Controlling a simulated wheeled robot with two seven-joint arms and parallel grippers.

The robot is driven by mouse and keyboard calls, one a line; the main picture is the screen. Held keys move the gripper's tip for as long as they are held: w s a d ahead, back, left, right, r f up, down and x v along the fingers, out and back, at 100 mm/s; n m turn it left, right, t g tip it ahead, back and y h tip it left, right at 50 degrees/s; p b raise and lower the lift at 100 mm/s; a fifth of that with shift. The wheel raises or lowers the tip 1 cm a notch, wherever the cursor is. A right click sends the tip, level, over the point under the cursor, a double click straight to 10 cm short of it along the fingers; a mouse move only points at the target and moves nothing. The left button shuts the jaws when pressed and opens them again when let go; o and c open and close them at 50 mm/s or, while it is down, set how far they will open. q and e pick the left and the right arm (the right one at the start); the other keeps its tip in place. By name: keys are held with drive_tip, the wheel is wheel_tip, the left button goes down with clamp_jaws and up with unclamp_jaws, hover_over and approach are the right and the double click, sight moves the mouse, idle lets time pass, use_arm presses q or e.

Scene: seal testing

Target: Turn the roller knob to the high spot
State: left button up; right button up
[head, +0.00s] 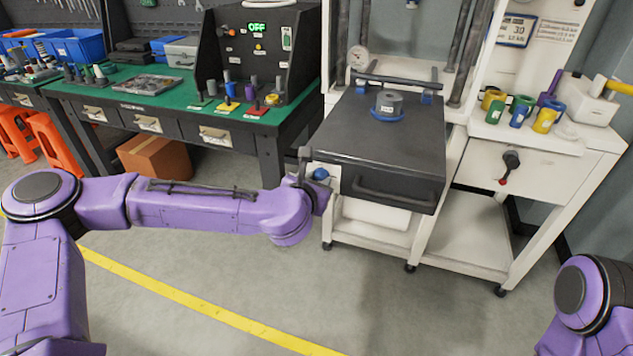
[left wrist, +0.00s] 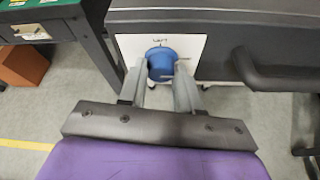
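The blue round knob (head: 321,174) sits on a white panel at the left front corner of the dark machine body. It also shows in the left wrist view (left wrist: 160,65), with a small label above it that I cannot read. My left gripper (head: 304,172) is at this knob. In the left wrist view my left gripper's two grey fingers (left wrist: 162,82) lie on either side of the knob, about a knob's width apart, and appear closed against it. The knob's pointer direction is not clear. My right gripper is out of view.
The dark machine body (head: 375,140) has a front handle (head: 395,193) right of the knob. A grey cylinder on a blue base (head: 388,106) stands on top. A white cart (head: 525,190) with a red-tipped switch stands right. A green-topped bench (head: 160,100) stands left.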

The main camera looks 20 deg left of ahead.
use_arm(q)
drive_tip(key=m+y, duration=0.2)
drive_tip(key=shift+d+m, duration=0.2)
drive_tip(key=shift+m, duration=0.1)
drive_tip(key=m+t+y, duration=0.1)
drive_tip(key=m, duration=0.2)
drive_tip(key=m+t+y+b, duration=0.1)
drive_tip(key=m, duration=0.3)
drive_tip(key=m+t+y+b, duration=0.1)
drive_tip(key=m+y, duration=0.1)
drive_tip(key=m, duration=0.2)
drive_tip(key=shift+d+f+t, duration=0.15)
drive_tip(key=shift+f+t, duration=0.15)
drive_tip(key=shift+f, duration=0.1)
idle(0.5)
drive_tip(key=o, duration=1.1)
drive_tip(key=shift+c, duration=0.2)
drive_tip(key=shift+s, duration=0.1)
